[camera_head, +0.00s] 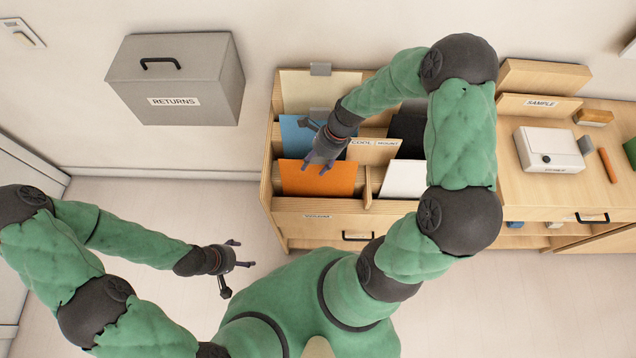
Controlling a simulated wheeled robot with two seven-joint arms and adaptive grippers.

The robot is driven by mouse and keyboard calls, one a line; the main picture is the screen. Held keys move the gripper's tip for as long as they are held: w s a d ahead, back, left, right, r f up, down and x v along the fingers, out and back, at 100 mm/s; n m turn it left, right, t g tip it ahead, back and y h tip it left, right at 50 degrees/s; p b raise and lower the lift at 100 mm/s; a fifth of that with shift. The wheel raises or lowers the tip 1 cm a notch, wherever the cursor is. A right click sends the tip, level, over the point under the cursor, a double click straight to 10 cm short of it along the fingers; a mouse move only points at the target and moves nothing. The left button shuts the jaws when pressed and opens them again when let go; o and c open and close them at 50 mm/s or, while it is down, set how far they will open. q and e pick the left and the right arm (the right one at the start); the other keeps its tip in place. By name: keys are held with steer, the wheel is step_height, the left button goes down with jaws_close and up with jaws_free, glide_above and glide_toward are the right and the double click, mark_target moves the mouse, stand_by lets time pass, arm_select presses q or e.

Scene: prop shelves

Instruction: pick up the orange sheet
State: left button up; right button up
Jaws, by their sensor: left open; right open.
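The orange sheet (318,180) stands in the front left slot of a wooden divided rack (268,190), with its top edge showing above the front panel. My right gripper (314,158) is open and reaches over the rack, just above the orange sheet's top edge; I cannot tell whether it touches the sheet. It hides a little of the sheet and of the blue sheet (294,134) behind it. My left gripper (238,268) is open and empty, low on the left in front of the rack, away from the sheets.
A white sheet (403,180) is in the front right slot, with a dark sheet (408,130) behind. A beige sheet (305,90) stands at the back. A wooden counter (500,150) with a white box (549,148) adjoins on the right.

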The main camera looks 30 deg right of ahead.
steer(key=shift+f, duration=0.15)
steer(key=shift+c, duration=0.3)
jaws_close()
